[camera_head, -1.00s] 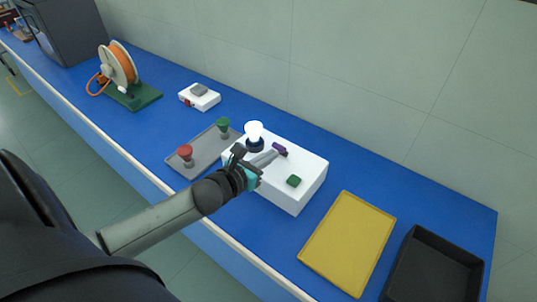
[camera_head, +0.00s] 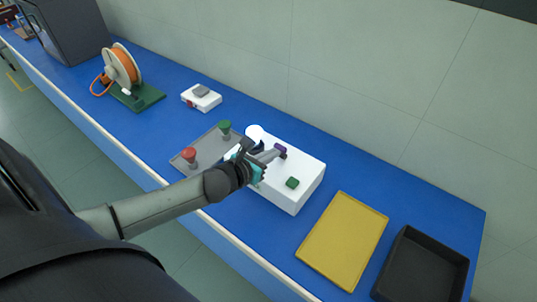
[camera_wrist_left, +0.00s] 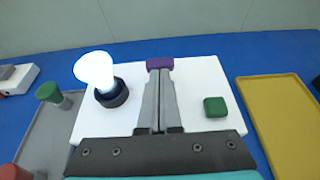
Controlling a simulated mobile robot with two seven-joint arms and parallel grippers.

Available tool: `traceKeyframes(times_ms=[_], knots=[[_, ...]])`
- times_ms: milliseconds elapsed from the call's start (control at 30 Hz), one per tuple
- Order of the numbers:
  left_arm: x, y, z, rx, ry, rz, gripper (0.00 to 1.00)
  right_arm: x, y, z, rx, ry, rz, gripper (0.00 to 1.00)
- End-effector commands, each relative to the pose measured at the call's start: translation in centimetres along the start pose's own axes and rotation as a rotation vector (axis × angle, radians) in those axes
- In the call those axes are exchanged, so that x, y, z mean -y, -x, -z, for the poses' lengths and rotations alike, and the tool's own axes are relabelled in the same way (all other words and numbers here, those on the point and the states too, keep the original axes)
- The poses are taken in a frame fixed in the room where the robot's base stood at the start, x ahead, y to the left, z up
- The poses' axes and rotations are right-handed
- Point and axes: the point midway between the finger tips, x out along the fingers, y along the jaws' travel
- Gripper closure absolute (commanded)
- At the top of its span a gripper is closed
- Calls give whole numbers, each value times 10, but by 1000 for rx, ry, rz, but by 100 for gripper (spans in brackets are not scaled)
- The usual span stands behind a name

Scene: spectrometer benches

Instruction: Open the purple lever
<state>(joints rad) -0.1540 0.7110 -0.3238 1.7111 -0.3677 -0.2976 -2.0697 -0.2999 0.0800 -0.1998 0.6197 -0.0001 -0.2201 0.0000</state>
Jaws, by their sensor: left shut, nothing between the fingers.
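The purple lever (camera_head: 280,149) is a small purple piece on top of a white box (camera_head: 292,206). It also shows in the left wrist view (camera_wrist_left: 160,63), straight ahead of the fingertips. My left gripper (camera_head: 276,154) is shut with nothing in it. Its fingertips (camera_wrist_left: 159,72) are right at the near side of the lever, and I cannot tell whether they touch it. The gripper hides part of the box. The white box also bears a glowing white bulb in a dark socket (camera_wrist_left: 112,94) and a green block (camera_head: 292,183). My right gripper is not in view.
A grey tray (camera_head: 205,150) with a red knob (camera_head: 189,155) and a green knob (camera_head: 225,128) lies left of the box. A yellow tray (camera_head: 343,240) and a black bin (camera_head: 424,265) are to the right. A cable reel (camera_head: 125,66) stands farther left.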

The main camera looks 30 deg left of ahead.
Motion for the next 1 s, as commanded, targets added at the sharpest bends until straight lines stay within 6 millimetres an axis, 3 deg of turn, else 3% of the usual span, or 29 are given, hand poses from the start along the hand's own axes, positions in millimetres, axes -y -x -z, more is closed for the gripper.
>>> traceKeyframes(times_ms=[100,400,1000], knots=[[0,-2,-10,1,-1,-1,100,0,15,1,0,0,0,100],[0,-14,-27,2,-2,0,100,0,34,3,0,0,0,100],[0,-40,-43,1,0,0,100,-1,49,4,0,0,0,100]])
